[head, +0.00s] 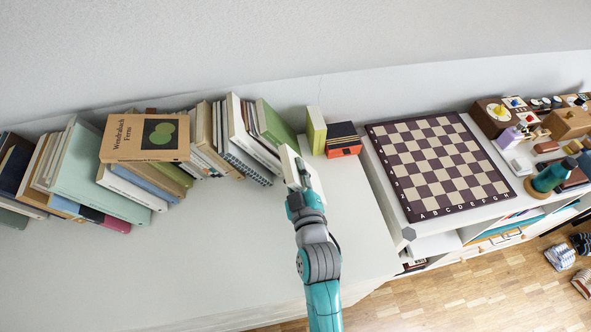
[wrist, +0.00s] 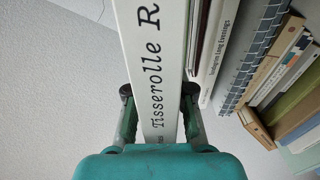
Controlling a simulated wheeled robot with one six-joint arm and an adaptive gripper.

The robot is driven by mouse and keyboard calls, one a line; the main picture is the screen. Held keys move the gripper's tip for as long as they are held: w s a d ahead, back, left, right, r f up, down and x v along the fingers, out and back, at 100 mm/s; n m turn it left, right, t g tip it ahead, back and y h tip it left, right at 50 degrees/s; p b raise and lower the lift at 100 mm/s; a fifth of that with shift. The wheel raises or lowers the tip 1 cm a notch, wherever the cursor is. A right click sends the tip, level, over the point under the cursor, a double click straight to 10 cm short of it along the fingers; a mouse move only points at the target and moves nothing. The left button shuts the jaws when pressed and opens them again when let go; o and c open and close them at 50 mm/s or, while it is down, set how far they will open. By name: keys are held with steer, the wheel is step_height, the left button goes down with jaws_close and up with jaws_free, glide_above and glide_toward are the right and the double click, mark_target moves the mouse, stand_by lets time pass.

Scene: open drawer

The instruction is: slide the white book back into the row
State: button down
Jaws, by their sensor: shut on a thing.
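The white book (head: 289,162) stands out at the front of the row, just right of a green book (head: 277,128). My gripper (head: 297,182) is shut on it, with one finger on each side. In the wrist view the white spine (wrist: 152,60) reads "Tisserolle R" and runs up between the two fingertips of my gripper (wrist: 157,92). The row of books (head: 205,135) runs left from there, many of them leaning. The far end of the white book is out of sight in the wrist view.
A yellow-green book (head: 316,130) and an orange-red box (head: 344,150) stand right of the white book. A chessboard (head: 440,165) lies further right. In the wrist view a spiral-bound book (wrist: 255,50) and others stand close on the right. The shelf top in front is clear.

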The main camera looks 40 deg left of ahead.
mark_target(291, 156)
steer(key=shift+w+a, duration=0.1)
steer(key=shift+x, duration=2)
steer(key=shift+w+a, duration=0.1)
steer(key=shift+a, duration=0.05)
steer(key=shift+x, duration=1.5)
steer(key=shift+w+a, duration=0.25)
steer(key=shift+a, duration=0.1)
steer(key=c, duration=0.9)
jaws_free()
steer(key=shift+s+d, duration=0.1)
